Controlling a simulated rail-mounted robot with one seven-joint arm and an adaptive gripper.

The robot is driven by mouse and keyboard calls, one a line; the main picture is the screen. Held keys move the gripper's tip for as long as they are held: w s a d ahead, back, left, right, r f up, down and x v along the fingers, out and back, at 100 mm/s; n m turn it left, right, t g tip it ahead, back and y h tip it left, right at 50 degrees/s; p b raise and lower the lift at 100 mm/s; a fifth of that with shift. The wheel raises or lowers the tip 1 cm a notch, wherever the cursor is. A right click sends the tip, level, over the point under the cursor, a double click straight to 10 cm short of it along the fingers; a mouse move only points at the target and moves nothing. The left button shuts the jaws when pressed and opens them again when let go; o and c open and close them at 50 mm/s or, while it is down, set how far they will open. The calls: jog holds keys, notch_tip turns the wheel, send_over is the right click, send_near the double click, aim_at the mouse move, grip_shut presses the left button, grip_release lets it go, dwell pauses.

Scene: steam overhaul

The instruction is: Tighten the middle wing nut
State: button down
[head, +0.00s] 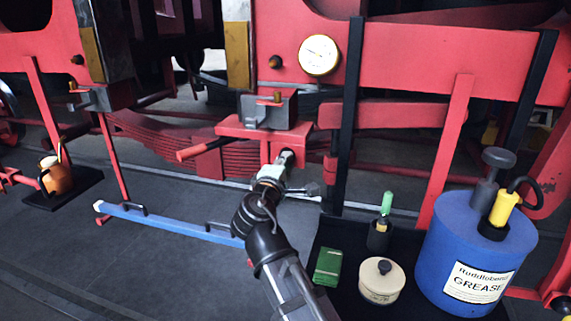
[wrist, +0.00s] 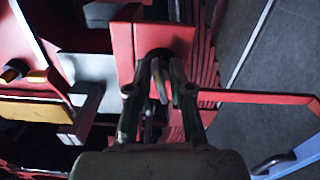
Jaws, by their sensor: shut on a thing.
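The middle red bracket (head: 262,128) stands on the red frame with a grey box on top. My gripper (head: 286,158) reaches up to its front face from below. In the wrist view, my gripper (wrist: 160,80) is shut on a small grey piece (wrist: 161,86), seemingly the middle wing nut, in front of the red block (wrist: 165,40). The fingers hide most of the nut, so its angle and how far it is turned cannot be told. In the head view the nut is hidden behind my gripper.
A red bar handle (head: 200,149) sticks out left of the bracket. A blue bar (head: 170,221) lies left of my arm. An orange jug (head: 56,177) stands far left.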

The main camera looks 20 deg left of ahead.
jog(key=shift+r, duration=0.1)
jog(key=c, duration=1.3)
grip_release()
jog(key=shift+w, duration=0.1)
jog(key=s, duration=1.2)
